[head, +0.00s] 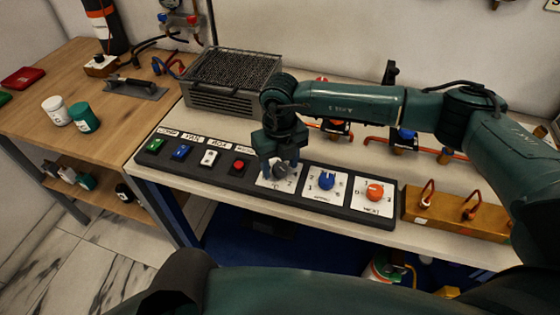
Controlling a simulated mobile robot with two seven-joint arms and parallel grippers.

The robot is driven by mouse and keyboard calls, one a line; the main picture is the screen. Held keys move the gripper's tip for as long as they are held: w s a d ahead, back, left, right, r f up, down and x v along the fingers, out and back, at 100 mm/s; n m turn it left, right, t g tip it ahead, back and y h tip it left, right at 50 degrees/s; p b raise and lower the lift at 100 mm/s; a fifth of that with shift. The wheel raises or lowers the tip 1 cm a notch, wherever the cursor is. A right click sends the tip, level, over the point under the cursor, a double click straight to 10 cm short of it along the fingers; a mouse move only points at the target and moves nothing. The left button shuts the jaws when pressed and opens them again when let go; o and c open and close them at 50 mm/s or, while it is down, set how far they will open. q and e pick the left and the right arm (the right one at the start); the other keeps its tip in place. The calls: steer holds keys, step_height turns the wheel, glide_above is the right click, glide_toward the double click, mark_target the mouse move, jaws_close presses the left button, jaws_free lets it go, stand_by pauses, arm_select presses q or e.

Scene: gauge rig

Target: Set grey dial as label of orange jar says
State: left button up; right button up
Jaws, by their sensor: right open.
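The grey dial (281,172) sits on a white scale plate on the black control panel (220,180). My right gripper (280,166) is open, pointing down over this dial, with a finger on either side of it. The gripper partly covers the dial and its scale, so I cannot read its setting or tell whether the fingers touch it. I cannot make out an orange jar. A white jar (56,111) and a teal jar (83,117) stand on the wooden table, their labels too small to read. My left gripper is not in view.
Right of the grey dial are a blue dial (326,181) and an orange dial (375,191). Several switches and a red button (239,165) lie to its left. A grated metal box (225,82) stands behind; a brass block (455,215) with hoops is at right.

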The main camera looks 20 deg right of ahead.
steer(key=c, duration=1)
